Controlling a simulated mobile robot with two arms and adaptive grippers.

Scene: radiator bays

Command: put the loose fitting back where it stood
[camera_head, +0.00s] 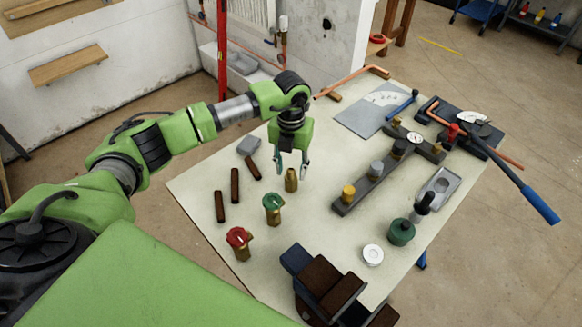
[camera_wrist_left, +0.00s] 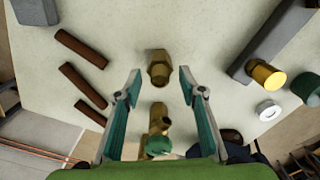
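A small brass fitting (camera_head: 291,180) stands upright on the pale table top, and shows in the left wrist view (camera_wrist_left: 159,67). My left gripper (camera_head: 291,172) points down at it, open, with the fitting between or just beyond the fingertips in line; contact is not visible. The left wrist view shows the two teal-padded fingers (camera_wrist_left: 160,73) apart with a gap on each side. A valve with a green handle (camera_head: 272,208) and one with a red handle (camera_head: 238,240) stand nearby. My right gripper is not in view.
A dark bar (camera_head: 366,185) with brass and grey caps lies right of the fitting. Brown rods (camera_head: 235,186) and a grey block (camera_head: 249,145) lie to the left. A white ring (camera_head: 373,254) and green canister (camera_head: 401,232) are at right.

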